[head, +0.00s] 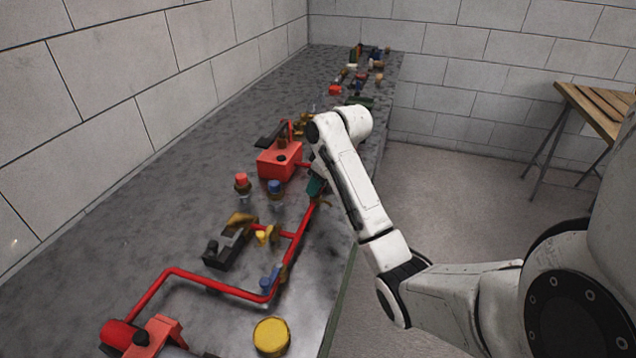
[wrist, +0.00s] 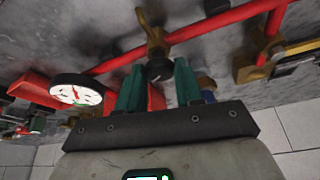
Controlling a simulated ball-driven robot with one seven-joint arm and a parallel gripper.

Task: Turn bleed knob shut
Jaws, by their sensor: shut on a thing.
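My gripper (wrist: 160,78) has two green fingers, one on each side of a small black knob (wrist: 158,68). The knob sits on a brass fitting (wrist: 151,35) on the red pipe (wrist: 210,24) and looks to be the bleed knob. The fingers are shut on it. In the head view my gripper (head: 316,187) is at the right end of the red pipe (head: 298,232), by the bench's right side. The knob is hidden there by my gripper and arm, and its turn angle cannot be read.
A white-faced gauge (wrist: 77,93) is left of my fingers in the wrist view. A red box (head: 279,162), red and blue caps (head: 242,182) and a yellow round cap (head: 271,335) stand on the grey bench (head: 110,215). Floor is free right of the bench.

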